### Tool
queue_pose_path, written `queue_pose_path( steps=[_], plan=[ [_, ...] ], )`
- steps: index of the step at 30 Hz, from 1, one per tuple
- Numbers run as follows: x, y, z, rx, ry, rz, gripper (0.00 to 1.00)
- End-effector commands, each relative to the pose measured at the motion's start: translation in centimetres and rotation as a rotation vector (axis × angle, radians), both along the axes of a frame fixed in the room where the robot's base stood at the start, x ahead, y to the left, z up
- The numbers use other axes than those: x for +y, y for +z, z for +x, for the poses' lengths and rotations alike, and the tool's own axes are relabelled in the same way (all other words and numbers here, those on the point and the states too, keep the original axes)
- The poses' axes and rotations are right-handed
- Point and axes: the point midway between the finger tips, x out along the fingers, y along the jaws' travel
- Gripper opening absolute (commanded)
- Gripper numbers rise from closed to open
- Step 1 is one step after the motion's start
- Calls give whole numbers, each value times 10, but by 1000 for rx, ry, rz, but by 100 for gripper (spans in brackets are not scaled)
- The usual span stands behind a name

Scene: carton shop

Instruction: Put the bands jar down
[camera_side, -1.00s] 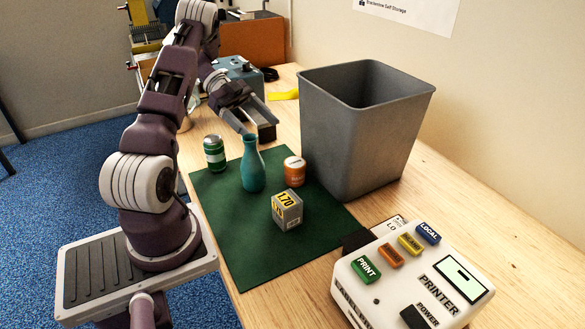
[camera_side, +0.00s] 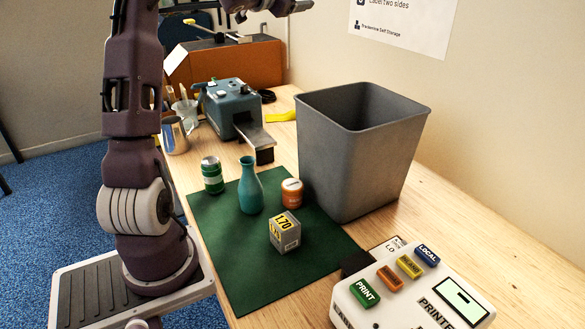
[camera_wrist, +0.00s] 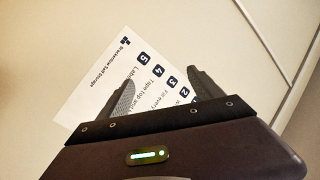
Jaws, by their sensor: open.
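The bands jar appears to be the small orange jar with a white lid (camera_side: 291,192); its label is too small to read. It stands upright on the green mat (camera_side: 245,278), just right of the teal vase (camera_side: 250,188). My gripper (camera_wrist: 165,88) is open and empty in the wrist view, its two dark fingers apart in front of a wall poster. In the side view it is high at the top edge, partly cut off, well above and behind the jar and not touching it.
A green can (camera_side: 212,175) and a grey box (camera_side: 285,232) stand on the mat. A tall grey bin (camera_side: 355,160) stands right of the jar. A printer (camera_side: 410,290) is front right, and a blue machine (camera_side: 228,105) is behind.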

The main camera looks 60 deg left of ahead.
Motion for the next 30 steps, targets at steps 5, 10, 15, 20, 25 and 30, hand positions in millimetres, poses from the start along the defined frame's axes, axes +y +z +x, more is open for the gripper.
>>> queue_pose_path(
  steps=[5,10,15,20,25,30],
  plan=[
    [-18,-68,-49,290,358,-333,75],
    [-94,-127,-91,609,410,-595,75],
    [-179,-156,-127,889,344,-785,75],
    [-260,-161,-163,1137,220,-933,75],
    [-258,-237,-165,1144,223,-937,75],
    [-259,-314,-164,1143,220,-937,75]
  ],
)
